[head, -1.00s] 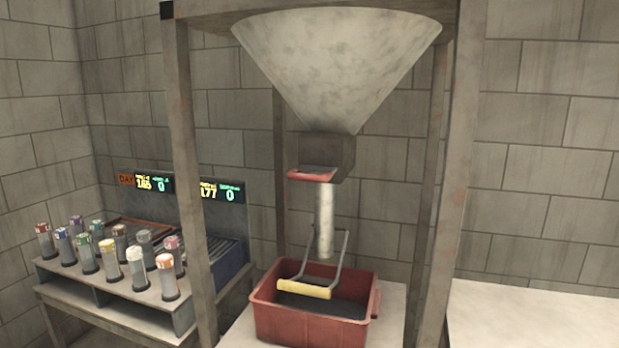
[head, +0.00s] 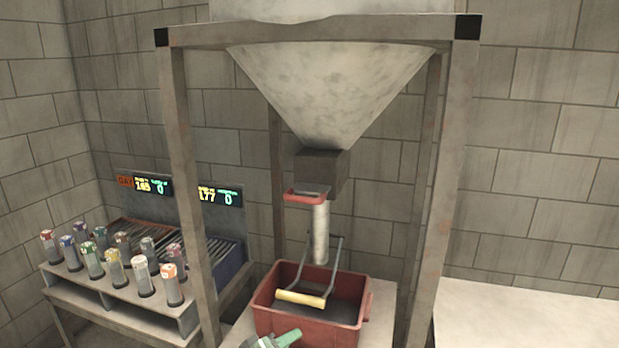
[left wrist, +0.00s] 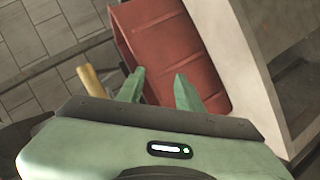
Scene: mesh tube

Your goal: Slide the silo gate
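The silo (head: 320,85) is a large pale cone in a metal frame. It narrows to a dark outlet box (head: 318,168). The silo gate's red handle (head: 304,196) sticks out at the front left of that box, above a pale vertical tube (head: 320,235). My left gripper (head: 290,337) is at the bottom edge of the head view, in front of the red bin and well below the gate. In the left wrist view its two green fingers (left wrist: 159,85) are apart with nothing between them. My right gripper is in neither view.
A red bin (head: 303,325) with a yellow-grip bail handle (head: 301,299) stands under the tube; the bin is close ahead in the wrist view (left wrist: 172,45). Frame posts (head: 190,180) flank it. A rack of capped tubes (head: 115,290) stands left; a bare pale counter (head: 530,315) lies right.

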